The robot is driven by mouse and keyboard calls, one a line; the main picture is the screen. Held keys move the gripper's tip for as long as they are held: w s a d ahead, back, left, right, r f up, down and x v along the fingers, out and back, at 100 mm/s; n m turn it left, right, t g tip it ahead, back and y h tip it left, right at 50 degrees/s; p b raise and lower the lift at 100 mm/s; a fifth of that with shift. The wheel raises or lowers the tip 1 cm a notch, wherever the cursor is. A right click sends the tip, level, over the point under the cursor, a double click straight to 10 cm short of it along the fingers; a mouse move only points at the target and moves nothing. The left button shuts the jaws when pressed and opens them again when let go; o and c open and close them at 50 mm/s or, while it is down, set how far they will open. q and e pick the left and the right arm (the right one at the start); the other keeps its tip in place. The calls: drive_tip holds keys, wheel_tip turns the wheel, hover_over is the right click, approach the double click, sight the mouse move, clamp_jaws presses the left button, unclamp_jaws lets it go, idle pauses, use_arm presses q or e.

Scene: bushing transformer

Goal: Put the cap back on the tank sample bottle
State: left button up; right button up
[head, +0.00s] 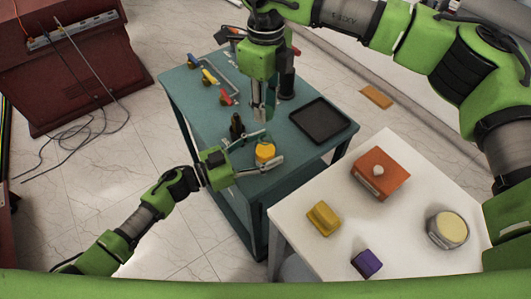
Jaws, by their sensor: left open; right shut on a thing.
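The yellow-orange sample bottle (265,154) stands upright near the front of the teal table (203,118). My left gripper (270,151) is open, with its fingers on either side of the bottle. My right gripper (264,118) points down above and behind the bottle, apart from it. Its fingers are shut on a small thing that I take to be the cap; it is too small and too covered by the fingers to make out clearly.
A dark bottle (237,127) stands left of my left gripper's fingers. A black tray (319,121) lies at the table's right. Valves and pipes (210,78) are at the back left. The white table (330,180) holds an orange box (379,174), a yellow block (323,219), a purple block (367,263) and a round container (447,229).

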use_arm(q)
drive_tip(key=shift+c, duration=0.2)
drive_tip(key=c, duration=1.7)
drive_tip(key=shift+o, duration=0.2)
use_arm(e)
hover_over(265, 134)
drive_tip(key=shift+f, duration=2.5)
drive_tip(key=shift+f, duration=0.9)
use_arm(q)
clamp_jaws()
use_arm(e)
drive_tip(key=shift+f, duration=0.55)
